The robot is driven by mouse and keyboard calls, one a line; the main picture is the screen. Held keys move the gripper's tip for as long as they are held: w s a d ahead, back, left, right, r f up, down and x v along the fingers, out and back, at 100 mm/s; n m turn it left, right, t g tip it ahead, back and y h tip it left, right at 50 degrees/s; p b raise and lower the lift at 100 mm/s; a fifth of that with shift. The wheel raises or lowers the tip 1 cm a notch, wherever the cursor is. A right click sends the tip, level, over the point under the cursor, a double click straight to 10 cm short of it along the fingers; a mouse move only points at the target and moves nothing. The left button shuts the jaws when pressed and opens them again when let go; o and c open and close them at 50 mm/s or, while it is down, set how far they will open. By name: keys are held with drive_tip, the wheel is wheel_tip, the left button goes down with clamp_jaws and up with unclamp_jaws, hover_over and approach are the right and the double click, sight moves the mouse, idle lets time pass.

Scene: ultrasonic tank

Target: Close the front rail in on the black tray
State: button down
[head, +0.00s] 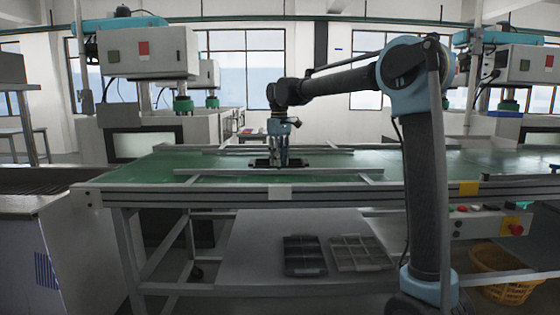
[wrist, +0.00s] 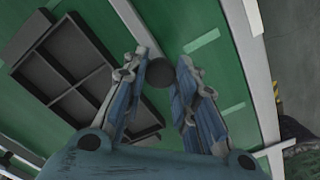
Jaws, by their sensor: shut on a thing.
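The black tray (wrist: 68,72), with several compartments, lies on the green belt in the wrist view. In the head view the tray (head: 262,162) shows as a thin dark strip, partly behind my gripper (head: 282,163). The front rail (wrist: 130,20) is a pale grey bar to the right of the tray, with a strip of green belt between them; it also shows in the head view (head: 215,172). My gripper (wrist: 160,80) is closed around a dark round knob (wrist: 160,73) at the rail, one finger on each side. The rail beneath the fingers is hidden.
Trays (head: 303,256) stand on the lower shelf. A yellow basket (head: 503,275) is at lower right.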

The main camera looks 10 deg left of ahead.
drive_tip(key=shift+w+a, duration=0.2)
drive_tip(key=shift+w, duration=0.75)
drive_tip(key=shift+w+a, duration=0.2)
drive_tip(key=shift+w, duration=0.75)
drive_tip(key=c, duration=1.2)
unclamp_jaws()
drive_tip(key=shift+w, duration=0.15)
drive_tip(key=shift+c, duration=0.2)
drive_tip(key=shift+r, duration=0.1)
wheel_tip(320, 180, up, 12)
